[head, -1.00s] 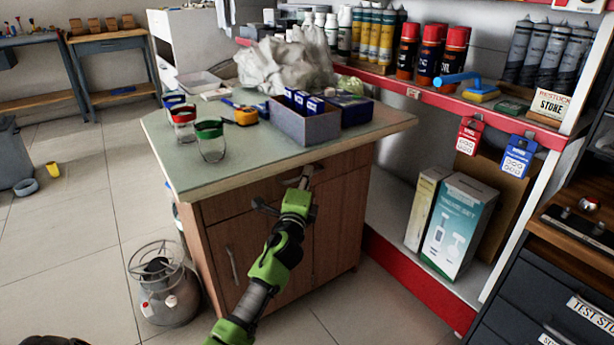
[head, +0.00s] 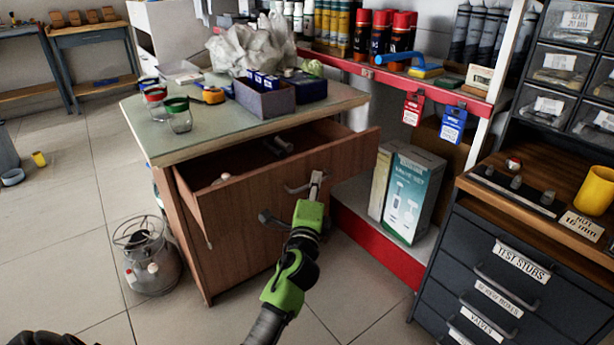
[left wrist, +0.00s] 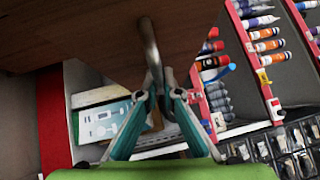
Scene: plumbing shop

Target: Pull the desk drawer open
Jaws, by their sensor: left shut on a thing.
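The desk drawer (head: 285,178) is a brown wooden drawer under the pale green top of the small desk (head: 160,148). It stands pulled well out, and its inside shows with a few small objects in it. My left gripper (head: 316,184) is at the drawer's front and shut on its metal handle (head: 298,189). In the left wrist view, the fingers of my left gripper (left wrist: 159,92) close around the curved handle (left wrist: 151,50) below the brown drawer front (left wrist: 75,35).
A dark cabinet (head: 470,240) with labelled drawers stands at the right. A red-edged shelf (head: 375,245) with a boxed set (head: 412,195) is behind. A metal canister (head: 148,258) stands on the floor at left. Glasses and a box of blue packs (head: 265,97) sit on the desk.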

